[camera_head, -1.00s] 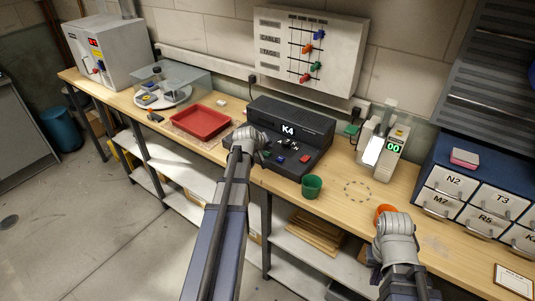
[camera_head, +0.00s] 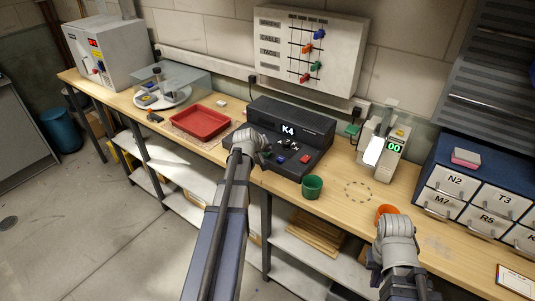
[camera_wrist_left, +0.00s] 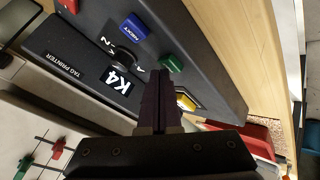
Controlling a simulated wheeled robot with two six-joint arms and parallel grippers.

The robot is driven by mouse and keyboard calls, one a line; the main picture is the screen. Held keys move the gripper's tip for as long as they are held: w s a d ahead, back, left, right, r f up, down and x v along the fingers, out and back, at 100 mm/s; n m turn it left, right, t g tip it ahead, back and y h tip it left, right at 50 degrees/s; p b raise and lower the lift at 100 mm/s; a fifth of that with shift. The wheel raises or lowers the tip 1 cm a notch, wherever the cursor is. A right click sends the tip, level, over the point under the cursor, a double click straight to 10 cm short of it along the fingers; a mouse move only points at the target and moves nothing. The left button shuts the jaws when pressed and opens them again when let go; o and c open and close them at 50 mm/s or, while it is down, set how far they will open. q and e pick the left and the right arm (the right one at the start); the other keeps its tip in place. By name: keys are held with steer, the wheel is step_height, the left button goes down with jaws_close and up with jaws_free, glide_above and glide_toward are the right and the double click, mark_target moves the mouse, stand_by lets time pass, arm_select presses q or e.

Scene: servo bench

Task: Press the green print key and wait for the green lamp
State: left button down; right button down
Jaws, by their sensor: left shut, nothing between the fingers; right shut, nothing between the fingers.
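The tag printer (camera_head: 318,132) is a black sloped console with a lit "K4" display (camera_head: 288,129). In the left wrist view the green key (camera_wrist_left: 172,63) is on its panel, near the fingertips of my left gripper (camera_wrist_left: 160,84). That gripper is shut and empty over the panel; I cannot tell whether it touches. The blue "NEXT" key (camera_wrist_left: 134,27) and a dark knob (camera_wrist_left: 123,58) are also there. A red key (camera_head: 305,159) shows in the head view. I cannot make out a lit green lamp on the printer. My right gripper (camera_head: 394,228) is shut, over the bench's front edge.
A green cup (camera_head: 312,187) stands right in front of the printer. An orange cup (camera_head: 386,211) is behind my right gripper. A red tray (camera_head: 201,124) lies left of the printer. A device reading "00" (camera_head: 383,150) and blue-framed drawers (camera_head: 449,189) stand to the right.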

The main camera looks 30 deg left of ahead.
mark_target(267, 155)
arm_select(q)
steer(key=shift+f, duration=0.2)
steer(key=shift+r, duration=0.1)
stand_by(0.4)
steer(key=shift+r+p, duration=0.75)
steer(key=shift+r, duration=0.05)
step_height(267, 155, up, 5)
steer(key=p, duration=0.5)
stand_by(0.7)
